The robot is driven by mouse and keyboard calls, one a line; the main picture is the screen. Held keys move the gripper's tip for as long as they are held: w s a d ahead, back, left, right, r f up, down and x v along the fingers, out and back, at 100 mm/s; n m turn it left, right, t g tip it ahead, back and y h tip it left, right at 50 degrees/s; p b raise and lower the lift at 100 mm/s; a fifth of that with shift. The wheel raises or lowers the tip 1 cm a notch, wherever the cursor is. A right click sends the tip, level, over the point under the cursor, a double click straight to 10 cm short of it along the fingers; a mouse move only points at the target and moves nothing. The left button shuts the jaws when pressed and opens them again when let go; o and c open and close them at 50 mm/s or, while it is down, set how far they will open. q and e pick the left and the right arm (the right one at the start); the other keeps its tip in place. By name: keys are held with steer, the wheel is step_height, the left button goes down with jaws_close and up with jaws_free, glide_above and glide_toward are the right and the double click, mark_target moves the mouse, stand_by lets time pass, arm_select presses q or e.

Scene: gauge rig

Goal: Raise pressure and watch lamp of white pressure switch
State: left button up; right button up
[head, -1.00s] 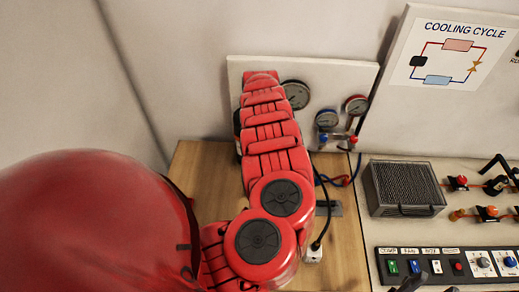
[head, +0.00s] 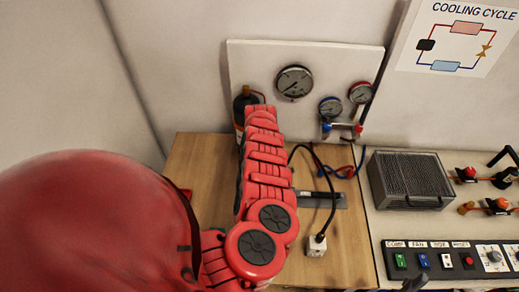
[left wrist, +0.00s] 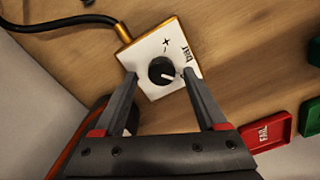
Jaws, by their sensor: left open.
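In the left wrist view, a white square box (left wrist: 145,52) with a brass-coloured edge carries a black round knob (left wrist: 162,70), a plus mark and the word "bar". My left gripper (left wrist: 160,77) is open, its two fingers on either side of the knob; whether they touch it I cannot tell. In the head view this gripper is hidden by my own red arm. A small white box (head: 316,246) with a black cable stands on the wooden table; I cannot make out a lamp on it. A large gauge (head: 294,82) hangs on the white back panel. My right gripper is not in view.
A dark bottle (head: 243,98) stands behind my arm. Two smaller gauges (head: 330,107) (head: 360,93) sit to the right. A red FAIL tray (left wrist: 267,132) lies near a green tray (left wrist: 310,117). A grey finned block (head: 410,180) and switch panel (head: 430,262) are at right.

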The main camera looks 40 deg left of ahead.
arm_select(q)
steer(key=shift+s+d+f, duration=0.1)
steer(key=shift+s+f, duration=0.05)
steer(key=shift+f, duration=0.35)
jaws_close()
